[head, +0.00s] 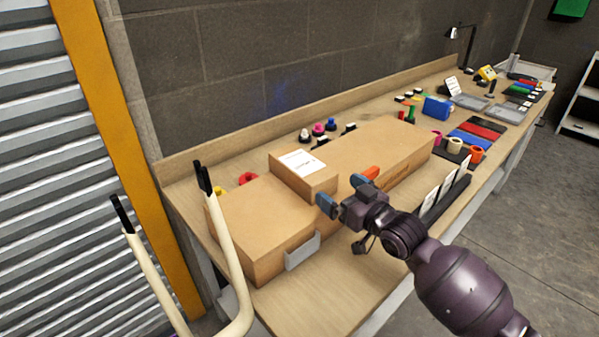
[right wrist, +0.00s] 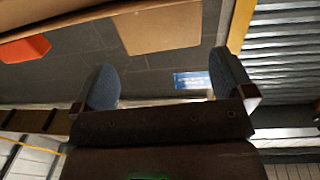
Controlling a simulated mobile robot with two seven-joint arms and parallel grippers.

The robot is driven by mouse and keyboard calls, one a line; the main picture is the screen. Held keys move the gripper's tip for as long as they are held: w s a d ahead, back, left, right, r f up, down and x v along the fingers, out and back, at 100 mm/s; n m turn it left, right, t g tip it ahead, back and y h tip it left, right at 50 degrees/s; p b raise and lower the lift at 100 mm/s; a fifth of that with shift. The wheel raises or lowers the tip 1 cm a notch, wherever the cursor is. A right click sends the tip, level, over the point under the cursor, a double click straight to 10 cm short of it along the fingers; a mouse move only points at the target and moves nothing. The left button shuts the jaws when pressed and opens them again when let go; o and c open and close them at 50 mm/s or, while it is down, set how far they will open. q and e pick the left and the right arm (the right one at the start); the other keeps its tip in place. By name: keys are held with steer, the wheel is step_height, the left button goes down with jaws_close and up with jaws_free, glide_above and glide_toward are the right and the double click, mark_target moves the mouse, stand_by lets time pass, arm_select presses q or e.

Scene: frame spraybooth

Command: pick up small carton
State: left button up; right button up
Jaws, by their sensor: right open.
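The small carton (head: 322,182) is a brown box with a white label on top. In the right wrist view my right gripper (right wrist: 164,82) is open, and a brown box face (right wrist: 157,28), probably the small carton, lies beyond the fingers. My left gripper does not show.
An orange thing (head: 371,173) is behind my gripper. Two cream handles with black tips (head: 230,250) rise at left.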

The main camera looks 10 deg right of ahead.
mark_target(317, 173)
steer(key=shift+x, duration=3.95)
steer(key=shift+a+r, duration=0.1)
steer(key=shift+a, duration=0.05)
steer(key=shift+r, duration=0.1)
steer(key=c, duration=0.9)
